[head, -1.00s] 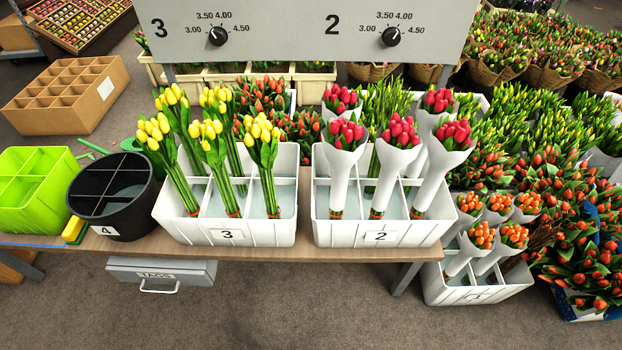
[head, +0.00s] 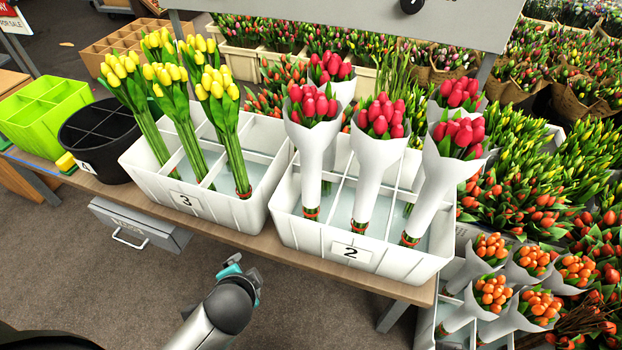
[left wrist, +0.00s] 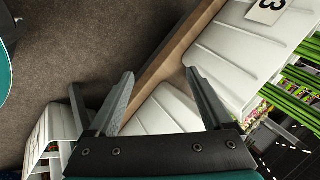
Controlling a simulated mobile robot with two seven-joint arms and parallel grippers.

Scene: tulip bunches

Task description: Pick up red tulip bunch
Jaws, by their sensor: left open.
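Red tulip bunches in white paper wraps stand upright in the white crate labelled 2 (head: 300,232) on the table. The front row holds a left bunch (head: 311,150), a middle bunch (head: 368,180) and a right bunch (head: 432,190); more stand behind. My left gripper (head: 232,268) is low in front of the table, below and left of crate 2, apart from every bunch. In the left wrist view its two fingers (left wrist: 160,98) are spread and empty, with the table edge and white crate walls beyond. My right gripper is not in view.
Crate 3 (head: 150,175) with yellow tulips stands left of crate 2. A black bucket (head: 75,150) and green crate (head: 20,135) are further left. Orange bunches (head: 490,290) stand low at right. A drawer (head: 140,228) hangs under the table (head: 265,242).

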